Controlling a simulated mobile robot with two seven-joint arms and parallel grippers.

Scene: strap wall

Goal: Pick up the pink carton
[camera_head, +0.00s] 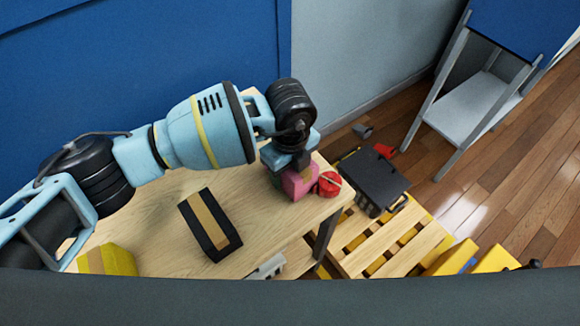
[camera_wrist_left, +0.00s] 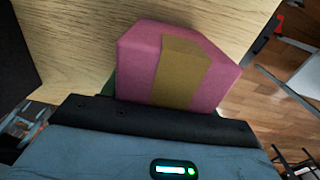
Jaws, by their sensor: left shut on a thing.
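The pink carton (camera_head: 297,184) is at the right end of the wooden table, under my left gripper (camera_head: 291,166). In the left wrist view the pink carton (camera_wrist_left: 142,62) shows close up, with a tan strip down its middle. My left gripper is shut on it; the dark jaw edge covers the carton's near side in the wrist view. I cannot tell whether the carton touches the table top. My right gripper is not in view.
A red round thing (camera_head: 330,184) sits right beside the carton near the table's edge. A black carton (camera_head: 209,225) and a yellow carton (camera_head: 108,260) lie on the table (camera_head: 165,246). A black case (camera_head: 373,180) and a wooden pallet (camera_head: 388,247) are beyond the right edge.

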